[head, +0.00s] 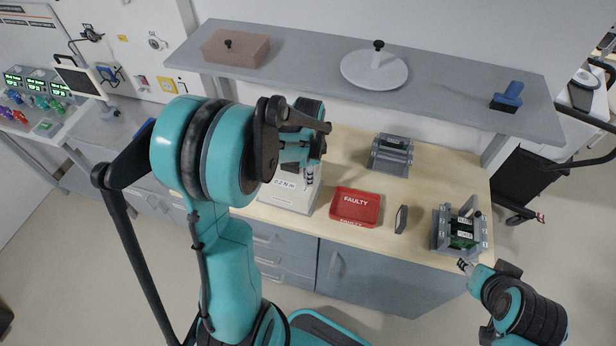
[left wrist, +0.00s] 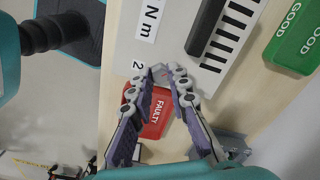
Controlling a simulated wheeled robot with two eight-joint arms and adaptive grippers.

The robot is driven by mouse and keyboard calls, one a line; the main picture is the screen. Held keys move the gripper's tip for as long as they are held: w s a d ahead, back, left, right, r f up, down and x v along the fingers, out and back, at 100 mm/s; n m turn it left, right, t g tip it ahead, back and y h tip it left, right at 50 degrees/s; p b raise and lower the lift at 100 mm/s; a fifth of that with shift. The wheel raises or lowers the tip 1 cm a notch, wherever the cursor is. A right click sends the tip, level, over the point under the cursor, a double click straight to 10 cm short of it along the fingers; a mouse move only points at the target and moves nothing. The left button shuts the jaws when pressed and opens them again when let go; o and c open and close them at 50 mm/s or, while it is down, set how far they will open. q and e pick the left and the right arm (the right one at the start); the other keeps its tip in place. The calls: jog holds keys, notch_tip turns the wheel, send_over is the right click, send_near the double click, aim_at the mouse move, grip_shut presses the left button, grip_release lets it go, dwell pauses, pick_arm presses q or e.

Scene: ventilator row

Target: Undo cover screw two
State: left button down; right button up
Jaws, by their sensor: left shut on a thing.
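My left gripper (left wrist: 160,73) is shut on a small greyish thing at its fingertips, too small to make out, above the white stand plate. In the head view the left arm largely hides this gripper. The white stand (head: 291,190) carries "N m" lettering; the lettering also shows in the left wrist view (left wrist: 150,22). A unit with a green board (head: 463,232) sits in a grey fixture (head: 440,231) at the bench's right end. My right gripper (head: 465,265) is at the fixture's front edge; its finger opening is not clear. Individual cover screws cannot be made out.
A red FAULTY tray (head: 356,205) lies mid-bench, with a small dark upright block (head: 401,219) beside it. Another grey fixture (head: 391,154) stands behind. A green GOOD tray (left wrist: 296,40) shows in the left wrist view. A grey shelf (head: 310,74) overhangs the bench's back.

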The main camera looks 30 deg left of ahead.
pick_arm(q)
jog(key=n+b, duration=0.1)
jog(key=n, duration=0.3)
jog(key=shift+n, duration=0.3)
jog(key=n, duration=0.5)
jog(key=shift+n+b, duration=0.3)
jog(key=shift+b, duration=0.1)
jog(key=n, duration=0.5)
jog(key=shift+b, duration=0.3)
jog(key=n, duration=0.5)
jog(key=c, duration=1.4)
grip_release()
jog(key=shift+c, duration=0.2)
jog(key=shift+r, duration=0.1)
